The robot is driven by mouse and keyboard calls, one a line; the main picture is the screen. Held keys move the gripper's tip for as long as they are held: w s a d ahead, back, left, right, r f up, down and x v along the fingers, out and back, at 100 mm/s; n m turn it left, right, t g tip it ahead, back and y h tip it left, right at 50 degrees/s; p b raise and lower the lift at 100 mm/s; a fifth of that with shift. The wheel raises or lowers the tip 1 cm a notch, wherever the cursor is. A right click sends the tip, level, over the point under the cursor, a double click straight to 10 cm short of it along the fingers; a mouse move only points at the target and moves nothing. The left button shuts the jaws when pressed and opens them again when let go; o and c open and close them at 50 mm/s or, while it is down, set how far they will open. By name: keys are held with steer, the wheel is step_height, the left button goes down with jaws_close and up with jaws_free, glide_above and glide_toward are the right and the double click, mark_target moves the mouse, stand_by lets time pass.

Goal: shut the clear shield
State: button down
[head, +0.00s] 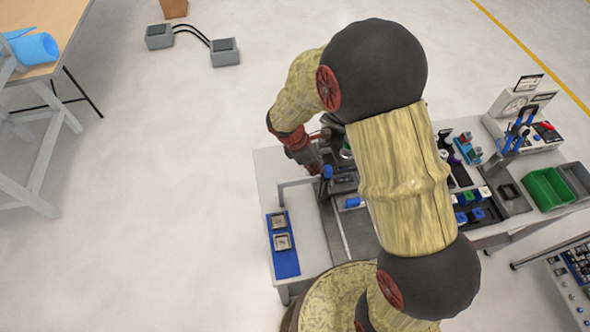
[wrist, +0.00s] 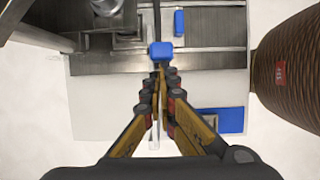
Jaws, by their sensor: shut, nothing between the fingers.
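My gripper (head: 322,172) reaches down over the left part of the workbench in the head view. In the wrist view its two fingers (wrist: 161,75) come together at the tips, with nothing held between them. A small blue block (wrist: 160,51) is right at the fingertips; I cannot tell whether they touch it. It also shows in the head view (head: 327,171). The clear shield's panel cannot be made out with certainty in either view. A metal fixture (wrist: 105,20) stands at the upper left of the wrist view. My arm hides much of the bench in the head view.
A blue tray (head: 287,268) with two square metal parts lies at the bench's left front. Green bins (head: 545,188) and a tool stand are at the right.

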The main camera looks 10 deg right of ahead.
mark_target(327, 167)
steer(key=d, duration=0.3)
steer(key=shift+d, duration=0.3)
steer(key=v, duration=1.2)
steer(key=shift+s+a, duration=0.1)
